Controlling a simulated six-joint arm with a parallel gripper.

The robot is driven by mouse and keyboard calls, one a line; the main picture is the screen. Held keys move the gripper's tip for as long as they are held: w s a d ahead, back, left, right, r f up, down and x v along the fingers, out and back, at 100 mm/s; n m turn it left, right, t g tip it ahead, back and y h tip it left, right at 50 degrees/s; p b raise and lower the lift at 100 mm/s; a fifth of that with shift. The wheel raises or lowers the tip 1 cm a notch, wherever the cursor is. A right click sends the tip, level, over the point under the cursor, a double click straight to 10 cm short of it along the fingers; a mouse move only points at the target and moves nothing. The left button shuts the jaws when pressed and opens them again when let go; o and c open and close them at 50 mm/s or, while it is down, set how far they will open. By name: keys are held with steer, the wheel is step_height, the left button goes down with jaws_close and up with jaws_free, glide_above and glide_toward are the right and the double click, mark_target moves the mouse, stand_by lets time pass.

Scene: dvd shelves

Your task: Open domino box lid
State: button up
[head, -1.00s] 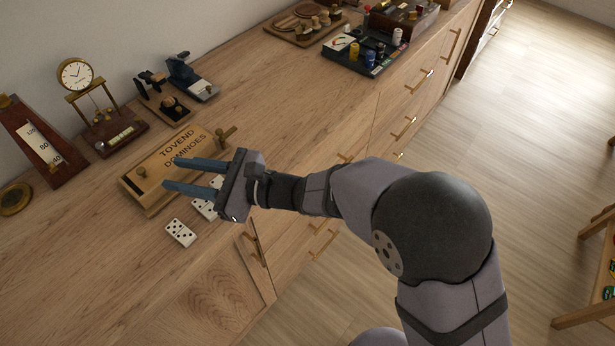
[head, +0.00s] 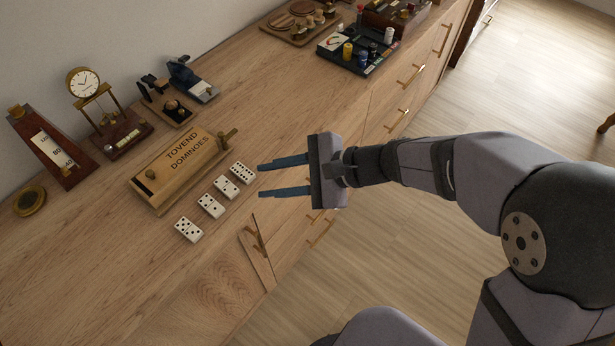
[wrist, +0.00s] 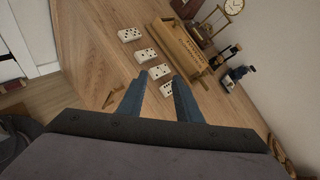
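The domino box (head: 180,169) is a long wooden box on the cabinet top, its lid lettered "TOVEND DOMINOES" and lying closed. A small round knob (head: 151,174) stands at its left end, and a brass-coloured fitting (head: 227,137) sits at its right end. The box also shows in the wrist view (wrist: 180,47). My gripper (head: 260,180) is open and empty, to the right of the box and apart from it. In the wrist view its two blue fingers (wrist: 154,95) are spread, pointing toward the dominoes and the box.
Several white dominoes (head: 210,206) lie in a row in front of the box. A game tray (head: 357,52) is farther right.

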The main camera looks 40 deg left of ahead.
mark_target(152, 173)
steer(key=w+d+n+t+h+p, duration=0.1)
steer(key=w+d, duration=0.2)
steer(key=d, duration=0.3)
steer(key=shift+d+r+h+p, duration=0.15)
steer(key=shift+r+h+p, duration=0.1)
steer(key=shift+h+p, duration=0.1)
steer(key=shift+s, duration=0.1)
